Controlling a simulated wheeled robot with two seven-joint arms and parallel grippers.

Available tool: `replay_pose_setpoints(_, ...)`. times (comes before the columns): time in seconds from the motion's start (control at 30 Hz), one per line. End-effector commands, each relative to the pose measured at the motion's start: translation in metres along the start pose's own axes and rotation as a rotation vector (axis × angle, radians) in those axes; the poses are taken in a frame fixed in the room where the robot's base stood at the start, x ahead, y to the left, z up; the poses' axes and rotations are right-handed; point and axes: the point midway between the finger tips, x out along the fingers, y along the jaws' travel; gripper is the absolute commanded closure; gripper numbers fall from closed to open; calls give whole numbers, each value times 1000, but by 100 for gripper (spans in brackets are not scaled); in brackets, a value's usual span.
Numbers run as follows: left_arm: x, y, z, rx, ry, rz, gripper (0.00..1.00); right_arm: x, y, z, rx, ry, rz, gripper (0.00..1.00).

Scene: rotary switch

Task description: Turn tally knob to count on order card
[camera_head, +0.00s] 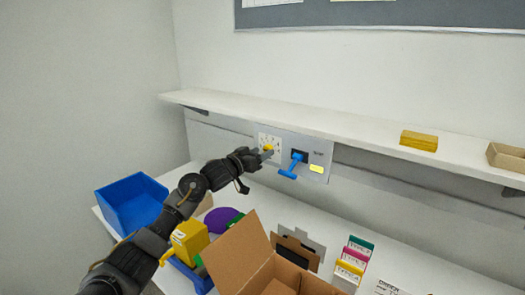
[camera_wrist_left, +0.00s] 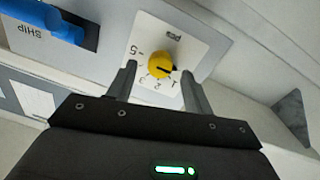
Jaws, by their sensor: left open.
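The yellow tally knob (camera_head: 268,148) sits on a white numbered plate (camera_head: 270,140) on the wall panel under the shelf. In the left wrist view the knob (camera_wrist_left: 162,65) has a dark pointer that lies toward the right, near the 1 end of the scale. My left gripper (camera_head: 263,154) is at the knob; in the wrist view its open fingers (camera_wrist_left: 157,73) stand one on each side of it, and contact cannot be told. The order card (camera_head: 388,287) lies at the bottom right, its count not readable. My right gripper is out of view.
A blue lever (camera_head: 291,167) marked SHIP is just right of the knob. The shelf (camera_head: 340,125) overhangs above, with a yellow block (camera_head: 419,140). Below stand an open carton (camera_head: 240,255), a blue bin (camera_head: 133,202) and coloured cards (camera_head: 354,258).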

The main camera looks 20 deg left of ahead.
Motion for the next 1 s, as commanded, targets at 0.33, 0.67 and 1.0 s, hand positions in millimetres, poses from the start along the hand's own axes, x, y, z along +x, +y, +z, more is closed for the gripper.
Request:
replay_pose_setpoints(0.33,13,0,0,1,0,1,49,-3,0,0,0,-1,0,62)
replay_pose_setpoints(0.67,13,0,0,1,0,0,74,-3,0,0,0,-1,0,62)
replay_pose_setpoints(1.0,13,0,0,13,-1,0,93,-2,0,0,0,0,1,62)
